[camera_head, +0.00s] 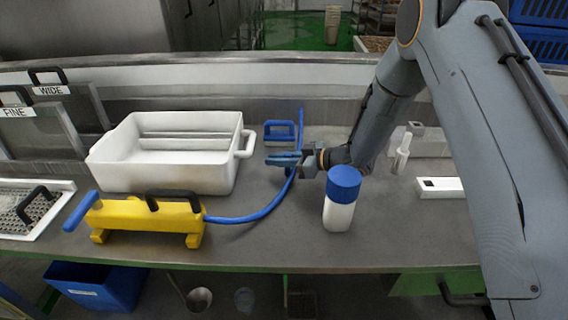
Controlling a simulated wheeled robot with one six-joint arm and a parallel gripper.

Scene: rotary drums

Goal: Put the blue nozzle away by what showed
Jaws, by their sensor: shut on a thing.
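The blue nozzle (299,122) stands roughly upright at the end of a blue hose (248,218). The hose runs from a yellow unit (145,216) with a black handle and a blue end piece at its left. My gripper (287,159) reaches in from the right and is shut around the nozzle, near where the hose meets it. The jaws partly hide the grip. A blue bracket-like piece (279,131) sits just behind the gripper; I cannot tell whether the nozzle touches it.
A white tub (112,166) stands left of my gripper. A white bottle (338,216) with a blue cap stands close at its right. Screens labelled WIDE (84,108) and FINE (40,138) lean at the far left. The front middle of the bench is clear.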

